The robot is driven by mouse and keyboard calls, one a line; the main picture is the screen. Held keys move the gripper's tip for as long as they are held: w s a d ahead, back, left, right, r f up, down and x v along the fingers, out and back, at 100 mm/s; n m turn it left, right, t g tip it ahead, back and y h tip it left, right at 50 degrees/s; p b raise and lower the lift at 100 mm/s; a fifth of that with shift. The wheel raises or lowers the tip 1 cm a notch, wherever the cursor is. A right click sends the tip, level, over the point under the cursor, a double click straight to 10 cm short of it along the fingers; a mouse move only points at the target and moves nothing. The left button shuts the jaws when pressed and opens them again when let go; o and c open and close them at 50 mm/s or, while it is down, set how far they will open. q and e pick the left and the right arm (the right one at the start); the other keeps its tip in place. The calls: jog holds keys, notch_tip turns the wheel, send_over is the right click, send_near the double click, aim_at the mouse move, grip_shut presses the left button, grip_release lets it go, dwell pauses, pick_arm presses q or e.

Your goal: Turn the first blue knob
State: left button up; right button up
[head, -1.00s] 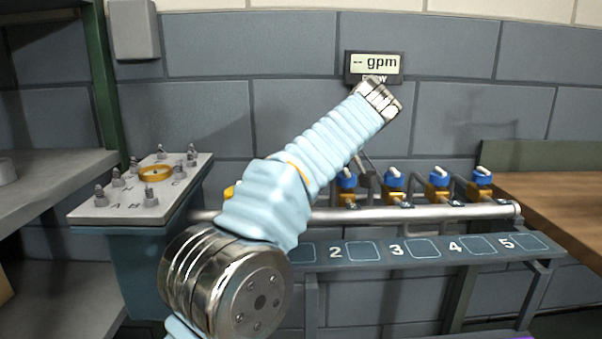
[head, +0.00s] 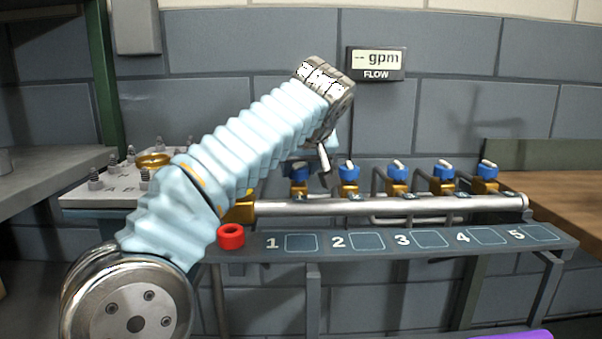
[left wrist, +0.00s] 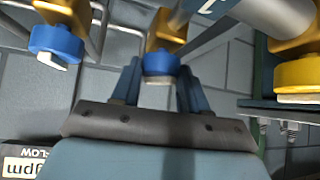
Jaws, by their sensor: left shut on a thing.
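Several blue knobs on brass valves stand in a row along a silver pipe (head: 400,207). The leftmost, the first blue knob (head: 299,170), is above the label 1 and partly covered by my left gripper (head: 312,167). In the left wrist view the first blue knob (left wrist: 160,63) sits between the two blue fingers of my left gripper (left wrist: 158,82), which is shut on it. A white mark shows on its end. The second blue knob (head: 349,172) is just to the right, and its neighbour also shows in the left wrist view (left wrist: 56,43). My right gripper is not in view.
A yellow knob (left wrist: 298,75) is beside the first valve. A flow display (head: 376,63) hangs above, showing dashes. A lettered panel (head: 85,200) with studs and a yellow ring is at left.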

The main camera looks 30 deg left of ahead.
pick_arm(q)
jog(key=shift+s+a+m+t+h, duration=0.15)
jog(key=shift+m+t+h, duration=0.4)
jog(key=shift+m, duration=0.45)
jog(key=m+t+h, duration=0.1)
jog(key=m+h, duration=0.1)
jog(key=shift+a+m+p, duration=0.15)
jog(key=shift+m+p, duration=0.15)
jog(key=shift+p, duration=0.1)
jog(key=shift+a+r+m+h+p, duration=0.1)
jog(key=shift+m+h+p, duration=0.6)
jog(key=shift+m+h, duration=0.4)
jog(key=shift+m+h+p, duration=0.85)
jog(key=shift+m, duration=0.55)
jog(key=shift+f, duration=0.2)
jog(key=o, duration=1)
jog(key=shift+o, duration=0.2)
